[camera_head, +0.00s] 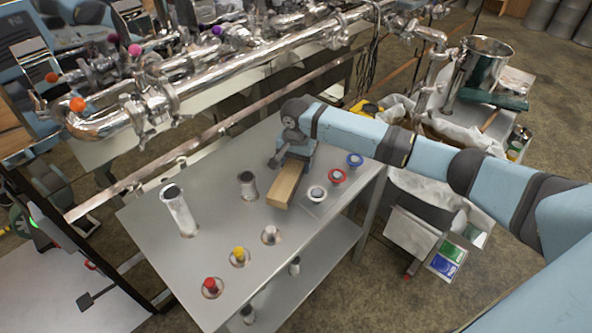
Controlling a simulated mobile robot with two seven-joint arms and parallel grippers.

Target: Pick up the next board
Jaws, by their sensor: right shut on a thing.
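A light wooden board (284,186) is at the middle of the steel table (215,257). My right gripper (291,163) is shut on the board's far end, with the arm reaching in from the right. The near end of the board points toward the front of the table. I cannot tell whether the board touches the tabletop or is just above it. My left gripper is not in view.
Left of the board stand a tall metal cylinder (179,212) and a short one (248,186). Red (210,284) and yellow (239,254) knobs sit in front. A white ring (317,194), red ring (337,176) and blue ring (354,160) lie right. Steel piping (225,67) runs behind.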

